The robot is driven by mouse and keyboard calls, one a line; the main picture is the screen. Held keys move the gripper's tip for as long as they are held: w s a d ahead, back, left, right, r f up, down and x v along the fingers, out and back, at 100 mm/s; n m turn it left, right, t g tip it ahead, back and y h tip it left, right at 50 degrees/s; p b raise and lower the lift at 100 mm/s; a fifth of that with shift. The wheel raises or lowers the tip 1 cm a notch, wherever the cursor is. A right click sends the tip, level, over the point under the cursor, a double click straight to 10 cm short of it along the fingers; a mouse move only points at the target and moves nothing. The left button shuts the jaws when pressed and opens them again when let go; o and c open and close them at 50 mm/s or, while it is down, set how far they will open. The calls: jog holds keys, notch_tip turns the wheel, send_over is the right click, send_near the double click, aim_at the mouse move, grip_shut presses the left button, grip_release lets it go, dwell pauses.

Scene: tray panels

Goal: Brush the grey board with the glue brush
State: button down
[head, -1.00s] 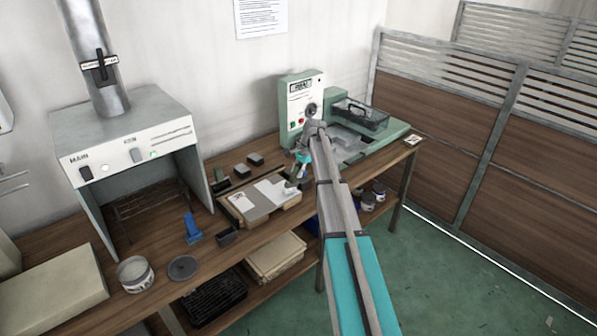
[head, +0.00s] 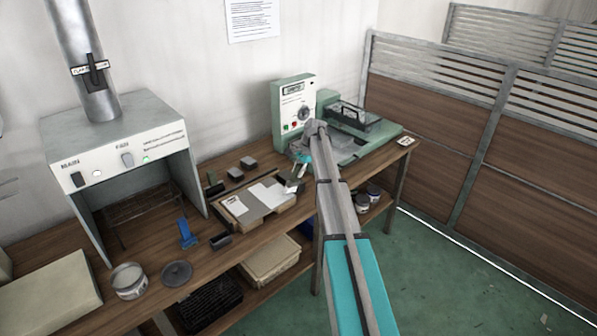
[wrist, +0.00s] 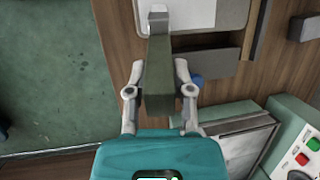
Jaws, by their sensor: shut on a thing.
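My gripper (wrist: 158,88) is shut on the glue brush (wrist: 160,70), a dark green block-like handle with a metal piece at its far end. In the head view my gripper (head: 301,170) is small and hangs by the right end of a shallow wooden tray. The grey board (head: 242,207) lies in that tray, with white panels beside and on it. In the wrist view the brush's far end overlaps the edge of a pale panel (wrist: 200,14). The bristles are hidden, and I cannot tell whether they touch anything.
A green machine (head: 294,105) stands behind my gripper. A fume hood (head: 130,135), an open tin (head: 128,280), its round lid (head: 177,273) and a blue stand (head: 186,233) are to the left. Small dark blocks (head: 235,174) lie behind the tray. Partitions (head: 440,120) stand right.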

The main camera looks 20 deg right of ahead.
jog(key=shift+w, duration=0.1)
jog(key=shift+w+a, duration=0.25)
jog(key=shift+w, duration=0.45)
jog(key=shift+w+a, duration=0.25)
jog(key=shift+w, duration=0.4)
jog(key=shift+w+a+f, duration=0.1)
jog(key=shift+w+a, duration=0.15)
jog(key=shift+w, duration=0.45)
jog(key=shift+w+a, duration=0.2)
jog(key=shift+w, duration=0.5)
jog(key=shift+a, duration=0.1)
jog(key=shift+s+a, duration=0.3)
jog(key=shift+a, duration=0.55)
jog(key=shift+s+a, duration=0.3)
jog(key=shift+a, duration=0.55)
jog(key=shift+a, duration=0.15)
jog(key=a, duration=0.1)
jog(key=s+a, duration=0.1)
jog(key=a, duration=0.1)
jog(key=shift+a+r, duration=0.1)
jog(key=shift+r, duration=0.1)
